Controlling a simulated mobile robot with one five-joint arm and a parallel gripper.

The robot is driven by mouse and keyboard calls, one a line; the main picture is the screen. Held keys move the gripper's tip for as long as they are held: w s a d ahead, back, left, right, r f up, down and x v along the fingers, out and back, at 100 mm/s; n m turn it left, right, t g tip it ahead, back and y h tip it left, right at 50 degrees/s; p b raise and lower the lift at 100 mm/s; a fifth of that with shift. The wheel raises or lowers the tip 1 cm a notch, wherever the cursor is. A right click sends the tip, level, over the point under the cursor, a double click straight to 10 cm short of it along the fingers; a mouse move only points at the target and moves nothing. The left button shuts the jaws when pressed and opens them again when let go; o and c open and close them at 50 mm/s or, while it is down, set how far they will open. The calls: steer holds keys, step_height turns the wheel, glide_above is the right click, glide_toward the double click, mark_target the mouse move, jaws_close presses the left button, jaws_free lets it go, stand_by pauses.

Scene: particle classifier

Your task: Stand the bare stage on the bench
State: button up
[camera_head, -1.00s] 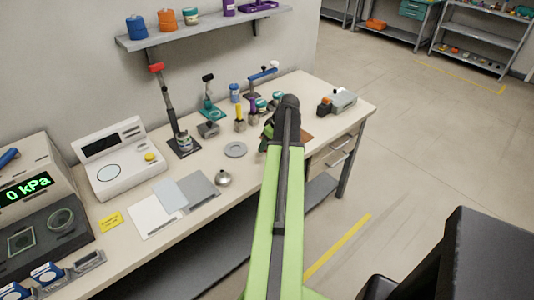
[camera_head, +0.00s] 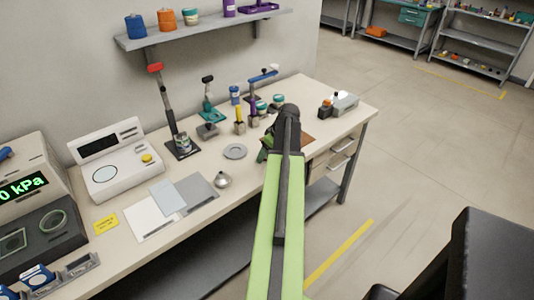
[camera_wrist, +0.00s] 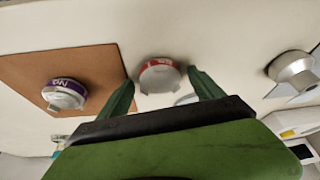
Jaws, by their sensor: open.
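In the wrist view my gripper (camera_wrist: 162,84) is open. A pale round piece with a red lettered band (camera_wrist: 159,72) shows between its two green fingertips; I cannot tell whether they touch it. A similar piece with a purple lettered band (camera_wrist: 63,94) sits on a brown mat (camera_wrist: 28,72) to the left. I cannot tell which piece is the bare stage. In the head view my arm hides most of the gripper and both pieces; a green part of the gripper (camera_head: 263,155) shows over the bench (camera_head: 150,248), beside the brown mat (camera_head: 307,138).
A metal funnel (camera_head: 222,181) and a grey dish (camera_head: 235,151) are on the bench left of my arm. Presses and small containers stand along the wall. Flat sheets (camera_head: 154,218) and a scale (camera_head: 108,165) are further left.

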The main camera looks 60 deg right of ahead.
steer(key=shift+r, duration=0.1)
steer(key=shift+r+p, duration=0.25)
steer(key=shift+p, duration=0.1)
steer(key=p+v, duration=1)
steer(key=v, duration=0.1)
steer(key=shift+s+r+p, duration=0.15)
steer(key=shift+r+p, duration=0.15)
steer(key=shift+p, duration=0.05)
